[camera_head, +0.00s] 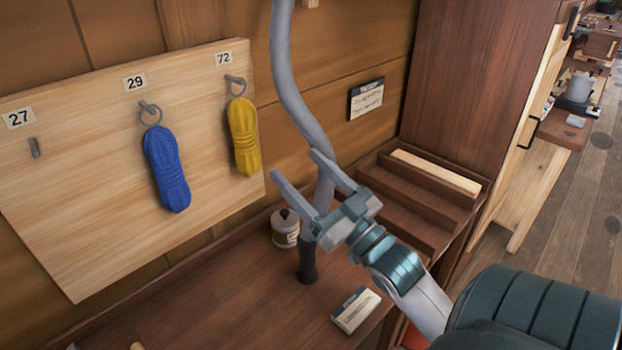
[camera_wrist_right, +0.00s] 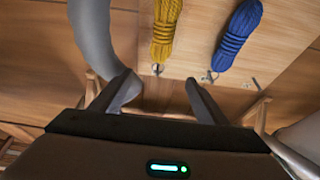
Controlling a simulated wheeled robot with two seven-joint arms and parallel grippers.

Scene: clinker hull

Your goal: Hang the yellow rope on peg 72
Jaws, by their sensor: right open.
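The yellow rope (camera_head: 243,136) is a coiled bundle hanging by a ring on the peg (camera_head: 233,80) under the label 72 (camera_head: 223,58). It also shows upside down in the right wrist view (camera_wrist_right: 165,30). A blue rope (camera_head: 167,170) hangs by its ring from the peg (camera_head: 147,106) under label 29. The peg under label 27 (camera_head: 35,148) is bare. My right gripper (camera_head: 296,165) is open and empty, to the right of the yellow rope and apart from it. My left gripper is not in view.
A curved grey pipe-like piece (camera_head: 292,90) runs down beside my right gripper. A lidded pot (camera_head: 285,228) and a small card box (camera_head: 356,310) stand on the bench (camera_head: 230,305). A stepped wooden rack (camera_head: 420,205) stands at right. The bench's left part is mostly clear.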

